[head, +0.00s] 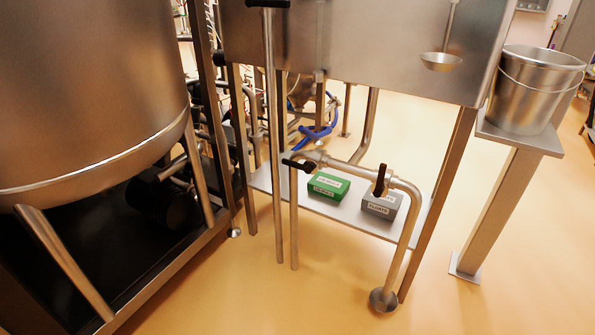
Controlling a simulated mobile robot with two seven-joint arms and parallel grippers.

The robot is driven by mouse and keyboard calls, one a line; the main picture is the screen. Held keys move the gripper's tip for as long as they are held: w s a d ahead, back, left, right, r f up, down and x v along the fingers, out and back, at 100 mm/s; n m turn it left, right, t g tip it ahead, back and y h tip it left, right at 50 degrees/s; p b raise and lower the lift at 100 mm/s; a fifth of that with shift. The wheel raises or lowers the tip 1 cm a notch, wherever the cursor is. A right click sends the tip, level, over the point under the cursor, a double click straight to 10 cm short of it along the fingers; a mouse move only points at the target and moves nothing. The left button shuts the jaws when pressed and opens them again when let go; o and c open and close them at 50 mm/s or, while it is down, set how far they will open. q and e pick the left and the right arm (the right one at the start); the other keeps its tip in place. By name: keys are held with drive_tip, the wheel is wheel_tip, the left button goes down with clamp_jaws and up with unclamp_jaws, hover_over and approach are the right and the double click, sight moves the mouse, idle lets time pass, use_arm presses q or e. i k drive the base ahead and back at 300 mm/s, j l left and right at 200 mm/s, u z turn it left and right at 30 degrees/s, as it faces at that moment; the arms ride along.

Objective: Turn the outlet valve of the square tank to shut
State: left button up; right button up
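The square steel tank (375,45) fills the top middle, its upper part cut off by the picture edge. Below it runs a steel pipe with two black valve handles. The left handle (298,166) lies about level, near the top of a downward pipe. The right handle (380,180) stands upright, near the bend of the pipe that goes down to a round foot. I cannot tell which of the two is the outlet valve, or whether either is open or shut. Neither of my grippers is in view.
A low shelf (348,217) under the tank holds a green box (329,186) and a grey box (382,204). A round steel vessel (85,90) stands left in a dark frame. A bucket (533,88) sits on a stand at right. The floor in front is clear.

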sight(307, 169)
drive_tip(key=i+j+z, duration=0.35)
drive_tip(key=z, duration=0.15)
drive_tip(key=i+j+z, duration=0.3)
drive_tip(key=j+z, duration=0.15)
drive_tip(key=i+j+z, duration=0.2)
drive_tip(key=j+z, duration=0.3)
